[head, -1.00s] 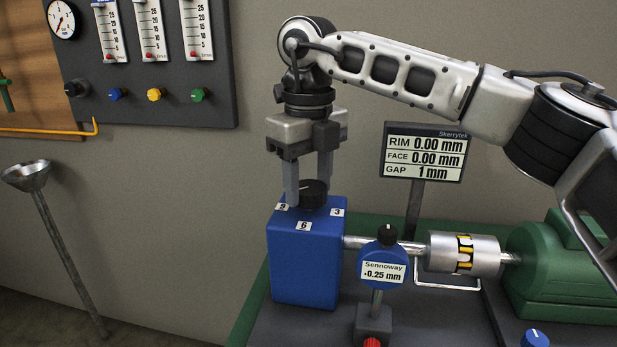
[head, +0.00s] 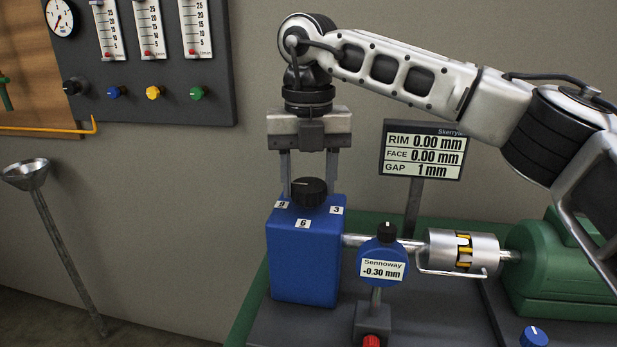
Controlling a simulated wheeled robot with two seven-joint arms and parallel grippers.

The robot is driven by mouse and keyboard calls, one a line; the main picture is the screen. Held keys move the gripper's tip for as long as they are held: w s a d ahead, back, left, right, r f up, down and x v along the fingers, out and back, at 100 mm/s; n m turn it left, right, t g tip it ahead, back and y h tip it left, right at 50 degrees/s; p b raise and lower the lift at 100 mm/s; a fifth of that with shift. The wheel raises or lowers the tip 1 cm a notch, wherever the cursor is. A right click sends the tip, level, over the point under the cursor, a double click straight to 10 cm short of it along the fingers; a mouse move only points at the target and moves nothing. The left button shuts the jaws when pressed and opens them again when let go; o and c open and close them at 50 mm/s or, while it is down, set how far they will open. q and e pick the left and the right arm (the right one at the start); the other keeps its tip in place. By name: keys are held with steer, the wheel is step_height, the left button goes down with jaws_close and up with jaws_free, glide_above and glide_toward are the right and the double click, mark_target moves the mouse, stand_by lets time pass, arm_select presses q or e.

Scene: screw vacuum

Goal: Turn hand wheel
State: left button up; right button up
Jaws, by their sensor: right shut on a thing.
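The hand wheel, a black ridged knob (head: 309,192), sits on top of a blue box (head: 303,262). Labels 9, 6 and 3 lie around it on the box top. My right gripper (head: 309,188) points straight down over the box, its two fingers on the left and right of the knob, shut on it. The far sides of the fingertips are partly hidden behind the knob. A shaft runs from the box to a silver coupling (head: 448,250) with yellow inserts and a bent wire handle. My left gripper is not in view.
A blue dial gauge (head: 383,265) reading -0.30 mm stands in front of the shaft. A display (head: 423,152) shows rim 0.00, face 0.00, gap 1 mm. A green motor (head: 560,265) is at right. A funnel (head: 25,175) on a pole stands left.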

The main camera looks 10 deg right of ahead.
mark_target(309, 184)
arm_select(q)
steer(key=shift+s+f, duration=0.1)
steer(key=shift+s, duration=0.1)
arm_select(e)
steer(key=shift+r, duration=0.1)
steer(key=o, duration=1)
steer(key=shift+c, duration=0.2)
arm_select(q)
steer(key=p, duration=0.1)
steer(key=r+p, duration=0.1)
steer(key=p, duration=0.1)
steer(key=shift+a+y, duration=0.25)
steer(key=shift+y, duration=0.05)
arm_select(e)
step_height(309, 184, up, 16)
